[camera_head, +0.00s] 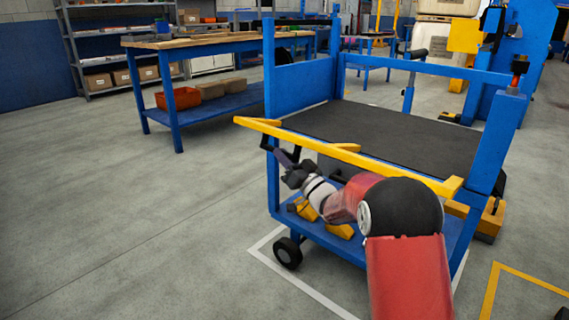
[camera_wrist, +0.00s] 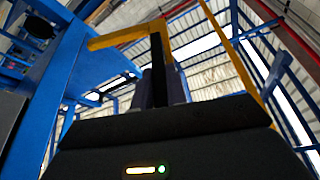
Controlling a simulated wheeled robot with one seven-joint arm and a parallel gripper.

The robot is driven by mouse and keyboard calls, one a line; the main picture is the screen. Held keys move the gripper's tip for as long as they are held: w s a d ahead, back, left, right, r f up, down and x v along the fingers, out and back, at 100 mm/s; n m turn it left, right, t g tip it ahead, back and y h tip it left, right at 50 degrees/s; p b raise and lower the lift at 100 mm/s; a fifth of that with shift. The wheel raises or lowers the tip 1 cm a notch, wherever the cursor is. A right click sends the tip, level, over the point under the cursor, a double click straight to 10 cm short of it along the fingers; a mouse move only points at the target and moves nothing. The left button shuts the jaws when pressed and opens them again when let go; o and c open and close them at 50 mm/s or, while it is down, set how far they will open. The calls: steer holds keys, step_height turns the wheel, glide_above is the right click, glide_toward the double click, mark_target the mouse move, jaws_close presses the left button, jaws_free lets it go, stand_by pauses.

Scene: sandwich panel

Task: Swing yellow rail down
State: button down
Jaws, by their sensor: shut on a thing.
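The yellow rail (camera_head: 320,145) runs across the near side of the blue cart (camera_head: 274,185), above its dark deck. Its left end sticks out past the cart's near left corner. Its right end is by the near right blue post (camera_head: 497,140). A dark handle (camera_head: 297,153) hangs under the rail near its left end. My gripper (camera_head: 283,158) is under that part of the rail, shut on the handle. In the wrist view the handle (camera_wrist: 163,50) runs from the yellow rail (camera_wrist: 125,35) down between my fingers (camera_wrist: 161,92). My arm hides part of the cart's lower shelf.
A workbench (camera_head: 215,40) with an orange bin (camera_head: 178,98) stands behind to the left. Shelving (camera_head: 105,40) is at the back. Blue and yellow equipment (camera_head: 500,60) stands behind right. The floor left of the cart is clear.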

steer(key=shift+r, duration=0.1)
steer(key=c, duration=1.4)
jaws_free()
steer(key=shift+d, duration=0.1)
steer(key=v, duration=0.7)
steer(key=shift+s+d+f, duration=0.2)
steer(key=shift+d+f, duration=0.05)
steer(key=shift+f, duration=0.05)
steer(key=b+v, duration=0.4)
steer(key=v, duration=0.5)
steer(key=shift+w+d+b, duration=0.3)
steer(key=shift+w+d, duration=0.05)
steer(key=shift+w, duration=0.1)
